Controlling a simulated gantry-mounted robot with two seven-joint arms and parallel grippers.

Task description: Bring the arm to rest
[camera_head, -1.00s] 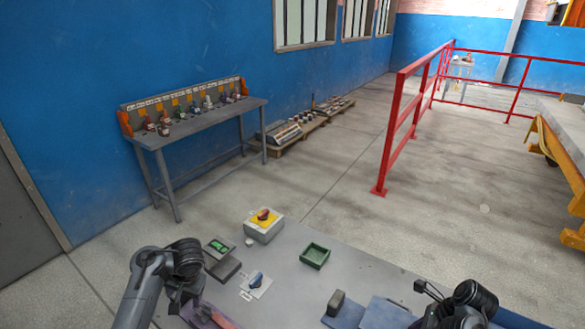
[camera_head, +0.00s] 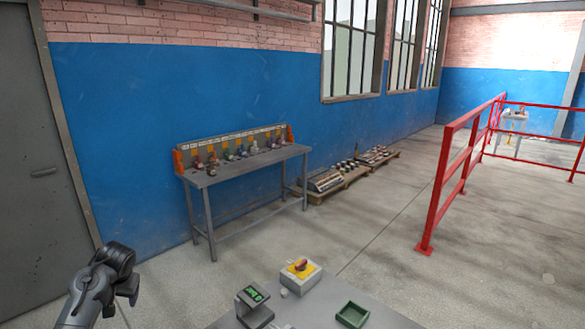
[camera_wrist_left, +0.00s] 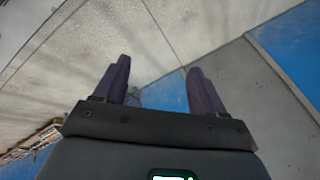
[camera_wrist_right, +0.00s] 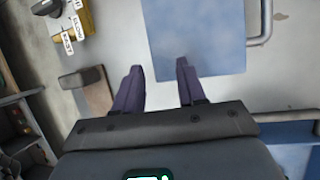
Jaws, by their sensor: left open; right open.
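My left arm shows in the head view at the lower left, with its gripper end (camera_head: 128,290) over the floor, left of the grey table (camera_head: 385,318). In the left wrist view the left gripper (camera_wrist_left: 158,68) has its two dark fingers apart, with nothing between them but floor and blue wall beyond. My right gripper is outside the head view. In the right wrist view the right gripper (camera_wrist_right: 160,66) has its fingers apart and empty, above a work surface with a flat blue sheet (camera_wrist_right: 195,40) beyond the fingertips.
On the table stand a yellow-topped switch box (camera_head: 300,275), a device with a green display (camera_head: 254,304) and a green tray (camera_head: 352,314). A workbench (camera_head: 245,165) stands by the blue wall; a red railing (camera_head: 450,170) is at right. A dark-handled block (camera_wrist_right: 80,78) lies left of the right gripper.

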